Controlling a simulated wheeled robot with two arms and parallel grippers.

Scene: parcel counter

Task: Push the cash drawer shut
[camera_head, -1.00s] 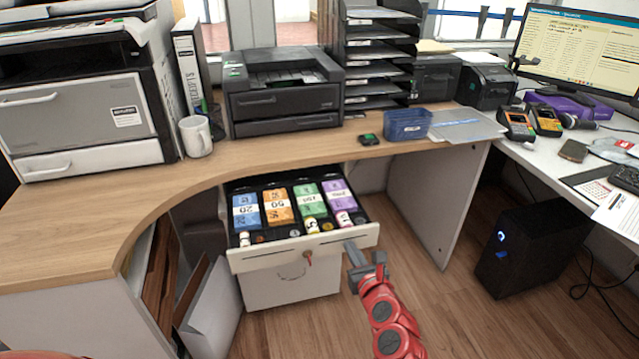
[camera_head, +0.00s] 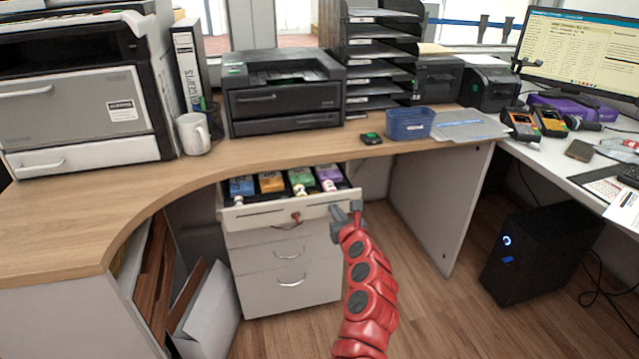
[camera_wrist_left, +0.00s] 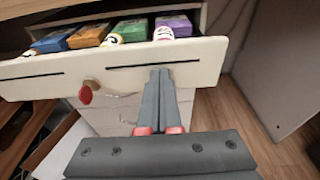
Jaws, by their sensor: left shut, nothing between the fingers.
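The cash drawer (camera_head: 268,217) under the wooden counter is partly open. Its back part is under the counter top, and the front ends of blue, orange, green and purple note bundles show inside. A red key (camera_head: 296,217) sits in its white front. My left gripper (camera_head: 345,212) is at the right part of the drawer front, shut and empty. In the left wrist view its closed fingers (camera_wrist_left: 161,76) meet the drawer front (camera_wrist_left: 205,62) below its upper edge and seem to touch it. My right gripper is not in view.
A white cabinet (camera_head: 262,272) with handles stands below the drawer. The counter top (camera_head: 90,220) overhangs it. A desk side panel (camera_head: 440,205) stands to the right, with a black computer tower (camera_head: 540,245) beyond. The floor between is clear.

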